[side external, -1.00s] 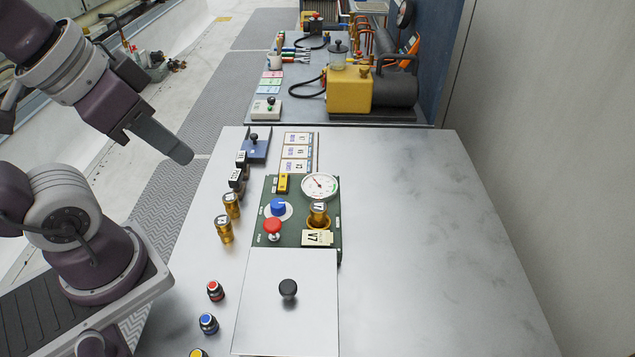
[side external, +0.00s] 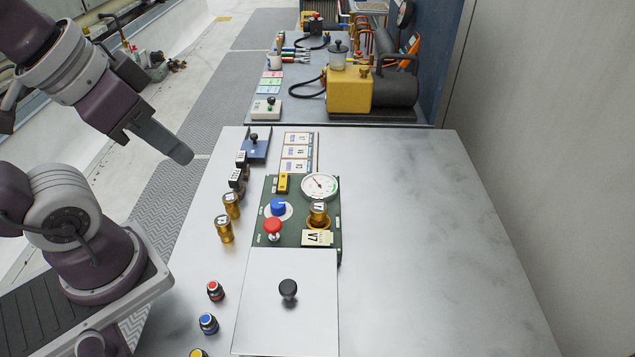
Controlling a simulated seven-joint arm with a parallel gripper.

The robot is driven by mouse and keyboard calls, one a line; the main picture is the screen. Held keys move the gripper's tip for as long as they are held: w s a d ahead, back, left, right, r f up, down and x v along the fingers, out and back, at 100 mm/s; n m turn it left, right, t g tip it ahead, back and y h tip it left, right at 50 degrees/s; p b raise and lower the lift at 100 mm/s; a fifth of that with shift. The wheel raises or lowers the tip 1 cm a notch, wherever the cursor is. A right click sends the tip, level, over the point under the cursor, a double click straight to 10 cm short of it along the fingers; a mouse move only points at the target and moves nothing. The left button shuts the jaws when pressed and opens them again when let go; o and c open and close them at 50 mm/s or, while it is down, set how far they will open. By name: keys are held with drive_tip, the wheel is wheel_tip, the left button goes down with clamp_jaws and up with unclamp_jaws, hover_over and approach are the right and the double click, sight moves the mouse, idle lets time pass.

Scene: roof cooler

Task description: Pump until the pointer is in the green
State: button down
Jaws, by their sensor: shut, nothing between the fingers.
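The round white gauge (side external: 320,186) sits at the top right of the green panel (side external: 299,207). A thin dark pointer shows on its face, leaning to the upper left; a small green mark shows near the right side of the dial, apart from the pointer. A red mushroom-shaped knob (side external: 272,227) on a pale stem stands on the panel's left side. A blue knob (side external: 278,206) sits above it on a white disc. My gripper (side external: 182,154) is shut and empty, in the air left of the panel and well apart from the red knob.
Brass cylinders (side external: 223,229) and dark blocks stand left of the panel; one brass cylinder (side external: 318,212) sits on it. A metal plate with a black knob (side external: 288,289) lies in front. Red-capped (side external: 215,291) and blue-capped (side external: 208,323) jars stand left. The table's right side is clear.

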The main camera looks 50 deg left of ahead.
drive_tip(key=m+g+y, duration=0.5)
drive_tip(key=m+y, duration=0.4)
drive_tip(key=m, duration=0.1)
hover_over(275, 226)
wheel_tip(275, 226, down, 8)
drive_tip(key=shift+d, duration=0.1)
drive_tip(key=shift+f, duration=4.4)
drive_tip(key=shift+f, duration=0.4)
